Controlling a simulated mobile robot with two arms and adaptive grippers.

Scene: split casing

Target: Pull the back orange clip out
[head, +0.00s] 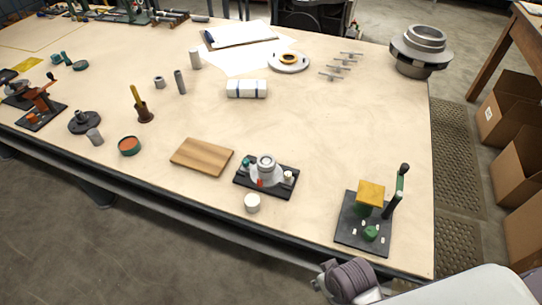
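A grey round casing (266,168) stands on a small black base plate (280,188) near the table's front edge. A small red-orange clip (260,183) shows at the casing's front side. A back orange clip cannot be made out; the casing hides its own far side. The end of my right arm (350,281) comes in at the bottom right, off the table's front edge and well apart from the casing. Its fingers cannot be made out clearly. My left gripper is not in view.
A wooden board (202,157) lies left of the base plate, and a white cup (252,203) stands just in front. A black fixture with a lever (362,237) stands at the right front corner. The table is clear behind the casing.

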